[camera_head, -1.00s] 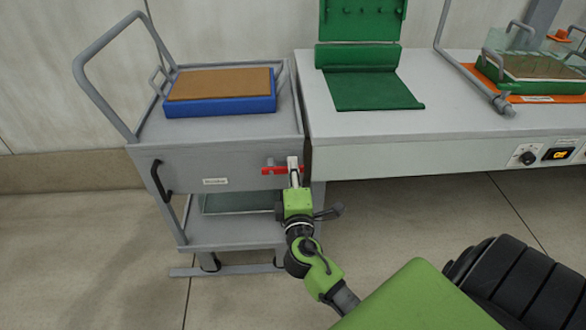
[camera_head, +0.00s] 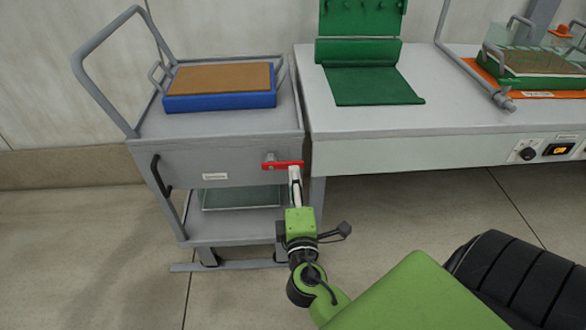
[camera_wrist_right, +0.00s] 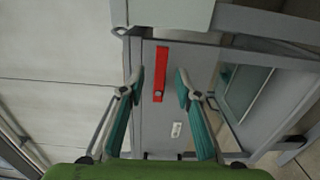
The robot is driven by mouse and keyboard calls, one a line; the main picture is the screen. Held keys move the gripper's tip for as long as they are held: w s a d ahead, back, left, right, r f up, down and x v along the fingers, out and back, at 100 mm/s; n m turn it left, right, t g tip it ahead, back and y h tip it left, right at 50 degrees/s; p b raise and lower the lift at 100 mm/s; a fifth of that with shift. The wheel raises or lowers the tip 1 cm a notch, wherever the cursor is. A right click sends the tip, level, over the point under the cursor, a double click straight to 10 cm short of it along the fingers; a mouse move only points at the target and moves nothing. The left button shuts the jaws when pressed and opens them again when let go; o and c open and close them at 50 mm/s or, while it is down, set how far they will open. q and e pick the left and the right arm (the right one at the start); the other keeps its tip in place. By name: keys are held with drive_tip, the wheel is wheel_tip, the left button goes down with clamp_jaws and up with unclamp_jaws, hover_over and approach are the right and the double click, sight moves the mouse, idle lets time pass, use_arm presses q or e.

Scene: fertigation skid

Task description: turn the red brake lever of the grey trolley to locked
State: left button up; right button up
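The red brake lever (camera_head: 284,165) lies about horizontal on the grey trolley's (camera_head: 230,157) front panel, near its right edge. Its grey pivot (camera_head: 268,159) is at the left end. My right gripper (camera_head: 295,171) is at the lever's right part, its tip just at the lower edge in the head view. In the right wrist view the lever (camera_wrist_right: 161,72) shows between the two spread fingers of my right gripper (camera_wrist_right: 160,82), with gaps on both sides and no visible contact. My left gripper is in neither view.
A blue tray with a brown top (camera_head: 220,88) sits on the trolley. A grey table (camera_head: 330,125) with a green mat (camera_head: 372,86) stands close at the right of the trolley. A black handle (camera_head: 160,176) and a pale label (camera_head: 215,177) are on the trolley's panel. Open floor lies in front.

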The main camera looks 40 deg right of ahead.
drive_tip(key=v, duration=0.5)
drive_tip(key=shift+s, duration=0.1)
idle(0.3)
